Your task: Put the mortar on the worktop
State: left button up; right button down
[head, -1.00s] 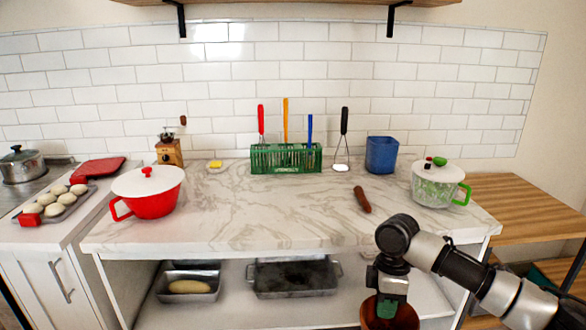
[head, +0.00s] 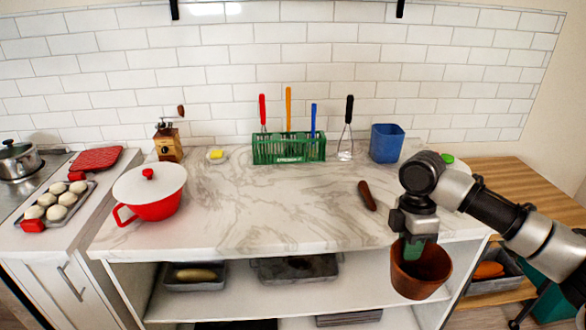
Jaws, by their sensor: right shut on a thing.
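The mortar (head: 419,275) is a brown, wooden-looking bowl, held upright in front of the worktop's front edge at the right. My right gripper (head: 412,250) is shut on its rim, with one finger inside the bowl. The worktop (head: 270,210) is white marble with grey veins. A brown pestle (head: 367,196) lies on it, behind and left of the mortar. My left gripper is not in view.
A red pot with a white lid (head: 150,193) stands at the worktop's left. A grinder (head: 168,142), a green utensil rack (head: 288,149) and a blue container (head: 387,143) line the back. The middle is clear. My right arm hides most of a green-handled pot.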

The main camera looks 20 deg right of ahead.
aim_at(302, 200)
jog(key=i, duration=1.2)
